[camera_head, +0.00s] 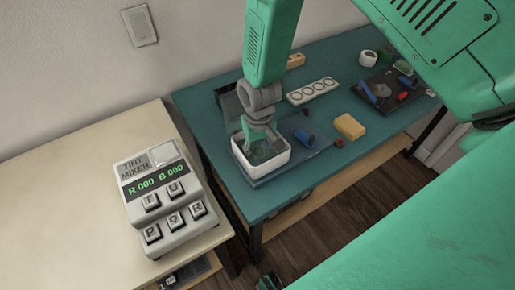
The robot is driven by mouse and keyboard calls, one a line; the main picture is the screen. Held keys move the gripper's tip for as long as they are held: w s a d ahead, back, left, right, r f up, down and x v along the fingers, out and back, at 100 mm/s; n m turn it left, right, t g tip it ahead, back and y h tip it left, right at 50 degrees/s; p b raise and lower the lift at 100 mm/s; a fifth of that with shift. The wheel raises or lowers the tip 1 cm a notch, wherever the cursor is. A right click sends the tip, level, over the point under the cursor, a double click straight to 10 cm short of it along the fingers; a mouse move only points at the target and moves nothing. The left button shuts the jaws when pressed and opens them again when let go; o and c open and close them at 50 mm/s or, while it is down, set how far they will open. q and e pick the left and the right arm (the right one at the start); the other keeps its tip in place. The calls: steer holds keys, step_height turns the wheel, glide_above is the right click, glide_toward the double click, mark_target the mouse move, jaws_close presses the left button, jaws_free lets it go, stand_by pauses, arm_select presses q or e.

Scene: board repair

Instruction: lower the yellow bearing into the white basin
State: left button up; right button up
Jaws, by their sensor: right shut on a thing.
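The white basin (276,165) is an open, rounded square tub near the front left corner of the teal table.
On the teal table (222,122) are a yellow sponge (350,126), a blue item (304,138), a white strip with round holes (312,91) and a dark tray (384,90) of parts. A tint mixer (160,195) stands on the beige table (75,190) at left.

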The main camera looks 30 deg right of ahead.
mark_target(258, 151)
steer(key=o, duration=1.2)
steer(key=shift+r, duration=0.1)
step_height(258, 151, up, 12)
steer(key=shift+f, duration=0.15)
